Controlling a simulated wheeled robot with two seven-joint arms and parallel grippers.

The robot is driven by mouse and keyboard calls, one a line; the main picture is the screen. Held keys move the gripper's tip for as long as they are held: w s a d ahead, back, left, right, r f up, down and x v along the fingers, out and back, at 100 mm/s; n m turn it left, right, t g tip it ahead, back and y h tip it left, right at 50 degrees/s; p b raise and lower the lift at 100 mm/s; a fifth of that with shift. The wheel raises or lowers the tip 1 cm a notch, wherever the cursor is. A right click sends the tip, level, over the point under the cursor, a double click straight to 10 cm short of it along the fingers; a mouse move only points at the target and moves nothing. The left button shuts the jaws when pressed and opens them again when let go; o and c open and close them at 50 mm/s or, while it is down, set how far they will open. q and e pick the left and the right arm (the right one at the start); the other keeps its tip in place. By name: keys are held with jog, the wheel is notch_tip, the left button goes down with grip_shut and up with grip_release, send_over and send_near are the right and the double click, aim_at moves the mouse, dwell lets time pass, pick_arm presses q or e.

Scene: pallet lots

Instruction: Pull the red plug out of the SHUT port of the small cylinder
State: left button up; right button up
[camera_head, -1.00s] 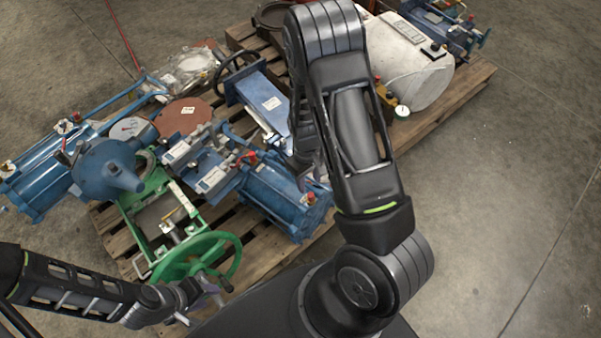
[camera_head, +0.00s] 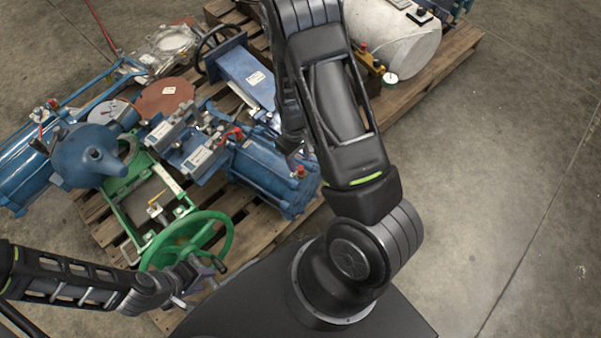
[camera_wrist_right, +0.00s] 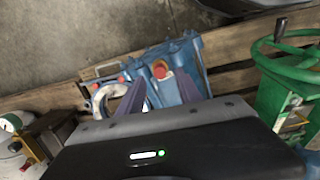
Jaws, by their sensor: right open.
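The small blue cylinder (camera_head: 262,178) lies on the pallet's near edge. A red plug (camera_head: 300,171) sits on its right end. In the right wrist view, a red plug (camera_wrist_right: 160,70) stands in the blue end block (camera_wrist_right: 176,90), between and beyond my fingers. My right gripper (camera_wrist_right: 162,92) is open and empty, its two purple fingers apart and pointing toward the block. In the head view my right gripper (camera_head: 292,146) is mostly hidden by its own arm, just above the cylinder's end. My left gripper (camera_head: 208,272) is beside the green handwheel; its jaws are too small to judge. Port lettering is not readable.
A green handwheel (camera_head: 190,240) and frame stand left of the cylinder. A larger blue actuator (camera_head: 90,155), blue valve blocks (camera_head: 200,150) and a white tank (camera_head: 395,40) crowd the wooden pallet (camera_head: 262,228). Floor to the right is clear.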

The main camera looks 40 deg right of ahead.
aim_at(301, 168)
pick_arm(q)
jog(key=shift+f+b, duration=1.2)
jog(key=shift+f, duration=0.45)
pick_arm(e)
jog(key=shift+s+f, duration=0.15)
jog(key=shift+f, duration=1.95)
pick_arm(q)
jog(key=shift+r, duration=0.1)
pick_arm(e)
grip_shut()
pick_arm(q)
jog(key=shift+r, duration=0.1)
pick_arm(e)
jog(key=shift+r, duration=0.2)
